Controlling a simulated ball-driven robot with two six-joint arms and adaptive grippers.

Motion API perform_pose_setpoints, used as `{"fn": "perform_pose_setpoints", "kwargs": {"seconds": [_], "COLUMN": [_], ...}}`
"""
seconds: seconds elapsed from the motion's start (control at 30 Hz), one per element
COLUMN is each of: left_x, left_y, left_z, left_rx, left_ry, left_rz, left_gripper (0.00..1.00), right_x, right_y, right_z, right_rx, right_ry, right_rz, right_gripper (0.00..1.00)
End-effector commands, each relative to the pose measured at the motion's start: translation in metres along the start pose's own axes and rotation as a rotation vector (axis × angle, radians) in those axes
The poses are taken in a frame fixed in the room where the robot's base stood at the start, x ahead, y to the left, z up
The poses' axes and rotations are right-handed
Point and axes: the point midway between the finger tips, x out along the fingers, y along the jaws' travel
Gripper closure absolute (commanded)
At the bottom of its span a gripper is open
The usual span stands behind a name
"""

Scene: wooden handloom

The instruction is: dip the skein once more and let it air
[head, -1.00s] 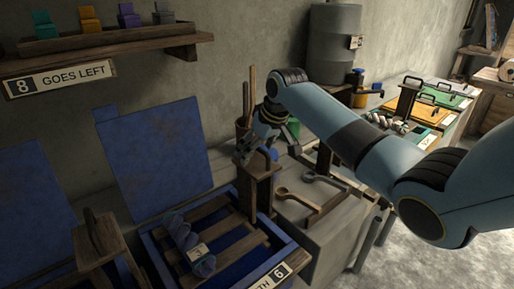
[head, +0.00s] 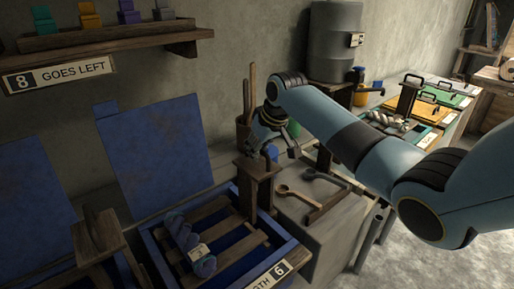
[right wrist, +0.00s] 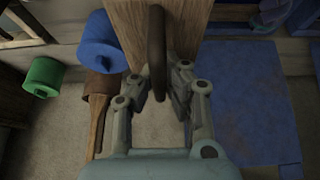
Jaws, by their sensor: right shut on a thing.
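The skein (head: 189,243), a blue-purple twist with a pale tag, lies on the wooden slatted rack (head: 222,237) in the blue-walled bath labelled 6. The rack's right end post (head: 258,190) stands upright at the bath's right end. My right gripper (head: 268,145) is at the top of this post. In the right wrist view, the dark upright handle (right wrist: 157,50) on the wooden board (right wrist: 120,18) stands between the fingers of the gripper (right wrist: 172,75), which is shut on it. The exact finger contact is partly hidden. My left gripper is not in view.
Another handled wooden post (head: 97,232) stands at the left. A wooden ladle (head: 297,194) lies on the bench right of the bath. A blue lidded pot (right wrist: 101,42) and a green one (right wrist: 43,77) are near my gripper. Blue boards lean on the wall.

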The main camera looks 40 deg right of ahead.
Motion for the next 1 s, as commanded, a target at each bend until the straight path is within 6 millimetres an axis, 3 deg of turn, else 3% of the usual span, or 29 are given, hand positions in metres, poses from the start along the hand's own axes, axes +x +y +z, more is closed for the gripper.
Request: {"fn": "perform_pose_setpoints", "kwargs": {"seconds": [1.0], "left_x": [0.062], "left_y": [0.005], "left_z": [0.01], "left_rx": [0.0], "left_ry": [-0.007], "left_rz": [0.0], "left_gripper": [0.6], "right_x": [0.106], "right_y": [0.001], "right_z": [0.055], "right_rx": [0.001], "right_ry": [-0.01], "right_rz": [0.002], "right_gripper": [1.0]}}
